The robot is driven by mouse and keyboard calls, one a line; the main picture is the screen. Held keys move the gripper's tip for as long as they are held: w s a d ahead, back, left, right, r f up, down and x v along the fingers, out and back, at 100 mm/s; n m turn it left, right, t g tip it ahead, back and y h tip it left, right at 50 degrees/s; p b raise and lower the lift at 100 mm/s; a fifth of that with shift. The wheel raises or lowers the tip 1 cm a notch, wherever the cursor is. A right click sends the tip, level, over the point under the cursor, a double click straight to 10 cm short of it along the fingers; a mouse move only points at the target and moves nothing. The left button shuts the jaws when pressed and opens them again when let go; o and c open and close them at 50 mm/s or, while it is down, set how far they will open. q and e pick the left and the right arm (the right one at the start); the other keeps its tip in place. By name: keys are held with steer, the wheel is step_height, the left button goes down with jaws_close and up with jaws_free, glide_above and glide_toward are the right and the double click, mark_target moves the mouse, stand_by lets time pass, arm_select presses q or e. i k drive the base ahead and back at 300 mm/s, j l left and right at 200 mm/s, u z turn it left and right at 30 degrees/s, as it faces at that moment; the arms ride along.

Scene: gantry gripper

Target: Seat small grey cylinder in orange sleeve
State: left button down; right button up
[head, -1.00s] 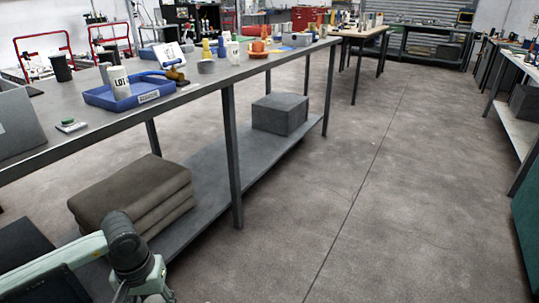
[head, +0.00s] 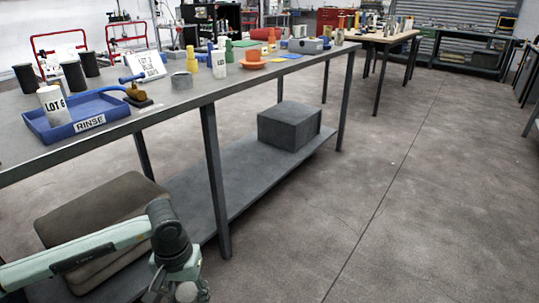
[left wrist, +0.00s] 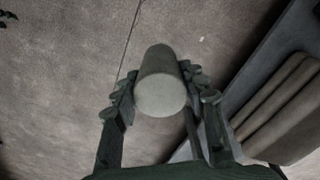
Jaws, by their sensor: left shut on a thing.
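My left gripper (left wrist: 160,88) is shut on a small grey cylinder (left wrist: 162,80) in the left wrist view. The cylinder sits between the fingers, its round end facing the camera, with floor behind it. In the head view my left arm shows at the lower left, in front of the long bench; its fingers and the cylinder cannot be made out there. An orange piece with a wide dish-like base (head: 254,65) stands on the bench; I cannot tell whether it is the orange sleeve. My right gripper is not in view.
The long grey bench (head: 170,112) holds a blue RINSE tray (head: 93,123), a short grey cylinder (head: 183,83), yellow and green pieces and a grey block (head: 306,46). A dark box (head: 290,126) sits on its lower shelf. Floor to the right is clear.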

mark_target(253, 61)
steer(key=i+l+z, duration=0.1)
steer(key=i+l, duration=0.7)
steer(key=i+l+z, duration=0.15)
steer(key=i+l, duration=0.55)
steer(key=i, duration=0.2)
